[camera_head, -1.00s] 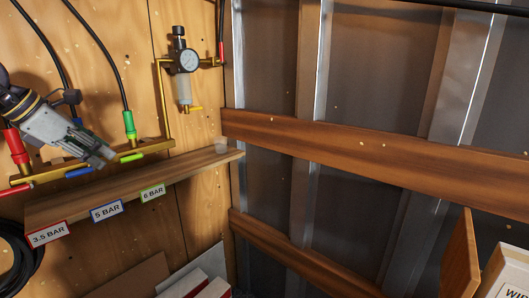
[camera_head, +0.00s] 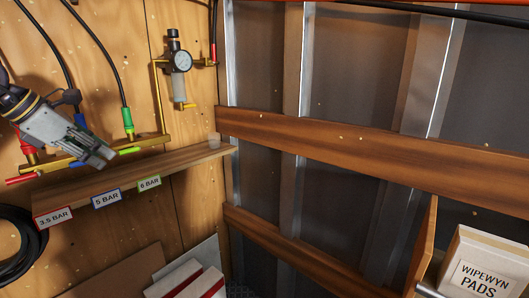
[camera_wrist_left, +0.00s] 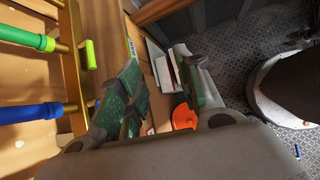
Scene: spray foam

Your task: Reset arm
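My left gripper (camera_head: 98,156) is at the left of the head view, in front of the brass manifold (camera_head: 62,158) on the wooden wall. In the left wrist view its two green-padded fingers (camera_wrist_left: 160,92) stand apart with a gap between them, and nothing is held. An orange object (camera_wrist_left: 184,117) shows beyond the gap, apart from the fingers as far as I can tell. My right gripper is in neither view.
A wooden shelf (camera_head: 185,158) with pressure labels juts out below the manifold. A WIPEWYN PADS box (camera_head: 485,262) stands lower right. The middle is clear.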

